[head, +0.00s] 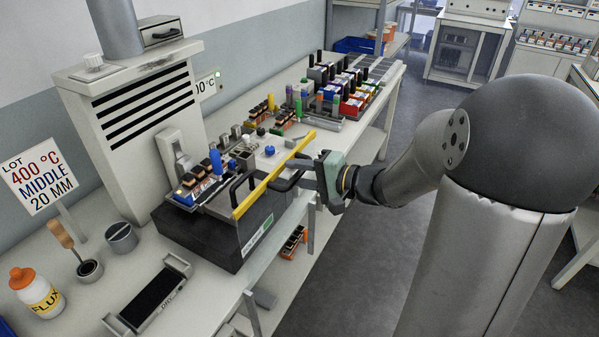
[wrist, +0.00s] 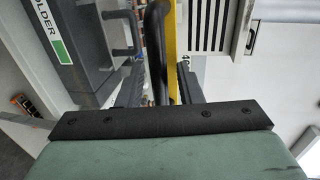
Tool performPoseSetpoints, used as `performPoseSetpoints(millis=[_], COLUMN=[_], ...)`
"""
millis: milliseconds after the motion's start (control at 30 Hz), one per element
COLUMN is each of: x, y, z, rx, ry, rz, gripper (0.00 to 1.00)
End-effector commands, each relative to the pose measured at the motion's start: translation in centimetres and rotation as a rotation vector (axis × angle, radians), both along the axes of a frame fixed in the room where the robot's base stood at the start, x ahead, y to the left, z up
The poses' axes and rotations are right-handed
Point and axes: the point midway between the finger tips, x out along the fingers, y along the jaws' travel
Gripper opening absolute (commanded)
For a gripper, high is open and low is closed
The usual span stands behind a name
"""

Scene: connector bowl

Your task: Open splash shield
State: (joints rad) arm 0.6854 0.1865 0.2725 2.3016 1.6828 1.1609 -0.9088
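The splash shield shows as a yellow-edged strip (head: 272,176) running along the front of the dark solder unit (head: 200,235); whether a clear panel is attached is hard to see. A black bar handle (wrist: 155,45) stands beside the yellow edge. My gripper (head: 292,174) is at the far half of the yellow edge, at the handle. In the wrist view my gripper (wrist: 158,82) has its two dark fingers apart, one on each side of the handle, with the yellow edge (wrist: 172,35) also between them. Firm contact with the handle is not visible.
A grey vented extractor (head: 140,110) stands behind the solder unit. A blue fixture with connectors (head: 195,188) sits near it. Racks of coloured parts (head: 345,88) fill the far bench. A flux bottle (head: 36,292) and a black tray (head: 150,297) are at the near left. The aisle right is open.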

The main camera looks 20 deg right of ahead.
Motion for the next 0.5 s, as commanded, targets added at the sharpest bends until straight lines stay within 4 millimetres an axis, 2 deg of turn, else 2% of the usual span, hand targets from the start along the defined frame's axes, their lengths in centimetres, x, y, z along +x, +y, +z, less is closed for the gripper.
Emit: performPoseSetpoints(millis=[100, 200, 233, 500], x=[-0.01, -0.03, -0.03, -0.05], y=[-0.01, -0.03, -0.03, -0.04], z=[0.00, 0.01, 0.01, -0.61], rx=[0.000, 0.000, 0.000, -0.001], ry=[0.000, 0.000, 0.000, -0.001], rz=[0.000, 0.000, 0.000, 0.000], gripper=[0.30, 0.02, 0.00, 0.00])
